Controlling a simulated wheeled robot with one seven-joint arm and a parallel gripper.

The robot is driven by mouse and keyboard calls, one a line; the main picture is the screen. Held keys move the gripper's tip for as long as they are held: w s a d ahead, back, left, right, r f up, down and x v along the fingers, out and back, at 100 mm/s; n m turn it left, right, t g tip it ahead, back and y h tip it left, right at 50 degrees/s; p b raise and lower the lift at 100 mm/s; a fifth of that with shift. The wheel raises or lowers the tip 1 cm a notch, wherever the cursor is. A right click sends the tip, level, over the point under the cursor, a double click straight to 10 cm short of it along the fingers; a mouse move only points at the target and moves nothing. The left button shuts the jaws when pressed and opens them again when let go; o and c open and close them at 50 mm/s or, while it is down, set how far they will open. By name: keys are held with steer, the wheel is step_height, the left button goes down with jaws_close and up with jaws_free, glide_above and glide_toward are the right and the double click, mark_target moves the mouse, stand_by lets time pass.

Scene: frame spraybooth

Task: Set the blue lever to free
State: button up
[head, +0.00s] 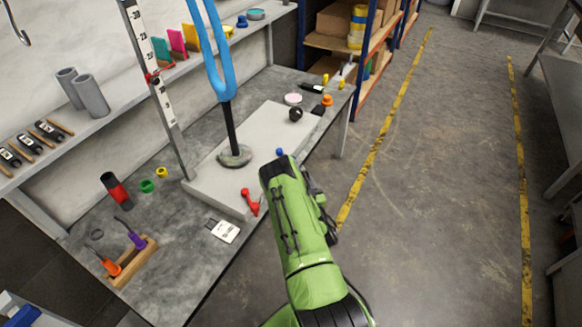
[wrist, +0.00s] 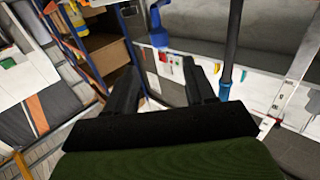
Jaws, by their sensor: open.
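The blue lever (head: 280,152) shows in the head view as a small blue end just beyond the tip of my green arm; the rest is hidden behind the arm. In the wrist view a blue lever-like part (wrist: 158,32) appears beyond the fingertips, roughly in line with the gap between them. My gripper (wrist: 160,66) is open and empty, its two black fingers apart and apparently not touching the lever. The fingers are hidden in the head view. I cannot read any marking for the lever's setting.
A red lever (head: 250,201) sits at the grey slab's (head: 205,178) front edge. A blue fork (head: 222,84) stands on a black post on the slab. A black ball knob (head: 295,114) is behind the arm tip. The floor (head: 430,180) right of the bench is clear.

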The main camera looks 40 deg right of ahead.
steer(key=b+x, duration=0.2)
steer(key=x, duration=0.9)
steer(key=shift+w+d+r+b, duration=0.15)
steer(key=shift+w+d+b, duration=0.1)
steer(key=shift+b, duration=0.1)
steer(key=shift+a, duration=0.1)
steer(key=shift+c, duration=0.4)
jaws_close()
